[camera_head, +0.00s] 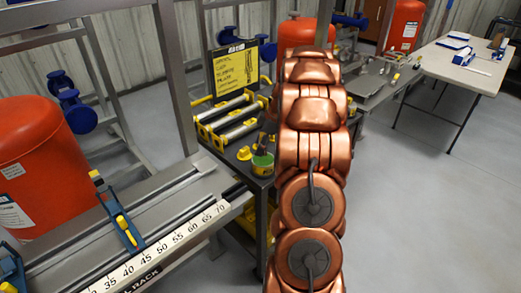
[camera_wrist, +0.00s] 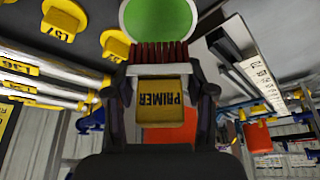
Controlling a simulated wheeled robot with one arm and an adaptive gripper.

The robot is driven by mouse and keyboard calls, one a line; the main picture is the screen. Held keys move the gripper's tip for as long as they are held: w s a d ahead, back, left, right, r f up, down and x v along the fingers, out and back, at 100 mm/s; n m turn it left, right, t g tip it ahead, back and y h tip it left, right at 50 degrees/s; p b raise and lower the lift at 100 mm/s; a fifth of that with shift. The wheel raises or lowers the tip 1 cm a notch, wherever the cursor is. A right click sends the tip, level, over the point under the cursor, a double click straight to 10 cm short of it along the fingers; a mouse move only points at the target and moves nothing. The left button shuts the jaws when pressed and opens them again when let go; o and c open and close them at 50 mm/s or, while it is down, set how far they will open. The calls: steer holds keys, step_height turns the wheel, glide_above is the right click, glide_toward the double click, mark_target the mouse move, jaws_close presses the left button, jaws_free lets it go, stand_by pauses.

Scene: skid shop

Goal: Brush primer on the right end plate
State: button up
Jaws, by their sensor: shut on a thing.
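In the wrist view my gripper (camera_wrist: 163,92) is shut on a brush (camera_wrist: 164,104), with its yellow block marked PRIMER between the fingers and dark red bristles pointing up in the picture. The bristle tips meet the edge of a round green surface (camera_wrist: 158,17) in that view; I cannot tell whether they touch it. My arm hides most of the gripper there. I cannot pick out the right end plate.
Yellow-ended rollers (camera_head: 225,118) and a yellow sign (camera_head: 237,68) are on the cart (camera_head: 232,153). A rail with a ruler (camera_head: 165,246) and a blue clamp (camera_head: 122,222) lies front left. Red tanks (camera_head: 32,150) stand on frames. A pale table (camera_head: 470,68) is back right; the right floor is clear.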

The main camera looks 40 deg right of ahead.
mark_target(261, 134)
steer(key=shift+r+b, duration=0.3)
steer(key=shift+r, duration=1.3)
steer(key=w+a+f+m+t+h, duration=0.15)
steer(key=w+a, duration=0.25)
steer(key=a, duration=0.5)
steer(key=w+a+f+m+g+y, duration=0.15)
steer(key=w+a, duration=0.25)
steer(key=a, duration=0.5)
steer(key=a+f+m+h, duration=0.1)
steer(key=a, duration=0.5)
steer(key=a+f+m+t+h, duration=0.1)
steer(key=a+m, duration=0.1)
steer(key=a, duration=0.4)
steer(key=s+a+f+m, duration=0.1)
steer(key=a+m, duration=0.1)
steer(key=a, duration=0.3)
steer(key=shift+s+a+f+h, duration=0.1)
steer(key=shift+a+f+h, duration=0.3)
steer(key=shift+s+a+f+m, duration=0.1)
steer(key=shift+s+a+m, duration=0.1)
steer(key=shift+a+m, duration=0.25)
